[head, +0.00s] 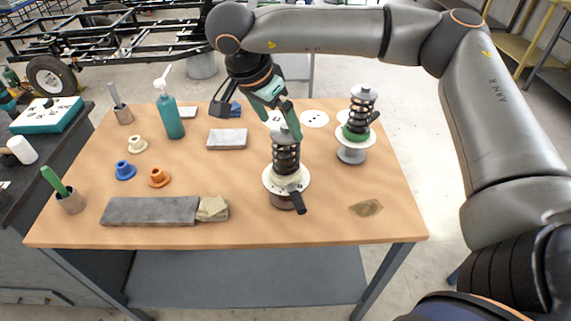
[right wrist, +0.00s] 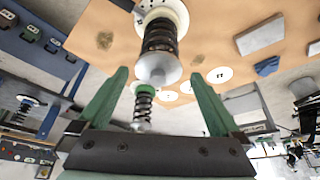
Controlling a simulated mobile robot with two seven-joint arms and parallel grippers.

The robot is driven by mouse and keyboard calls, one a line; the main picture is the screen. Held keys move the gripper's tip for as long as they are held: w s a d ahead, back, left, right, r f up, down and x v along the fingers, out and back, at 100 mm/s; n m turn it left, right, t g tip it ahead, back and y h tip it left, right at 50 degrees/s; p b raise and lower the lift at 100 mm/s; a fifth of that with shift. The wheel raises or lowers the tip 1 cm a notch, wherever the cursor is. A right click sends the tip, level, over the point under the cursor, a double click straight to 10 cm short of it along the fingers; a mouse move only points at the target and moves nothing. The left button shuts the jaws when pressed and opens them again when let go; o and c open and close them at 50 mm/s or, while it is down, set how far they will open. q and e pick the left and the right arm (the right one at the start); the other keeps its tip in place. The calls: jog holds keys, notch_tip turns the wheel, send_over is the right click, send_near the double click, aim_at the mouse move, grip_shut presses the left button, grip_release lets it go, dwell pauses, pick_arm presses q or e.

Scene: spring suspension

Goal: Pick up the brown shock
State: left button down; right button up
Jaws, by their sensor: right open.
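The shock with a brown base and a cream collar (head: 286,160) stands upright near the front middle of the table, with a black spring and a grey top. In the right wrist view this shock (right wrist: 159,40) is at the top centre, its grey cap toward me. My right gripper (head: 287,118) is open, just behind and above its top, with green fingers. In the wrist view the fingers (right wrist: 158,90) are spread wide with nothing between them gripped. I cannot tell whether a finger touches the cap. My left gripper is not in view.
A second shock with a green collar (head: 358,125) stands to the right; it also shows between the fingers in the wrist view (right wrist: 143,105). A teal bottle (head: 170,118), coloured bushings (head: 124,170) and a long grey block (head: 150,211) occupy the left. The front right is mostly clear.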

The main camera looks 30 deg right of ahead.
aim_at(286, 166)
jog(key=x, duration=0.8)
jog(key=shift+d+f+p, duration=0.2)
jog(key=shift+f+p, duration=0.05)
jog(key=shift+p, duration=0.15)
grip_shut()
jog(key=shift+r, duration=0.15)
dwell(0.5)
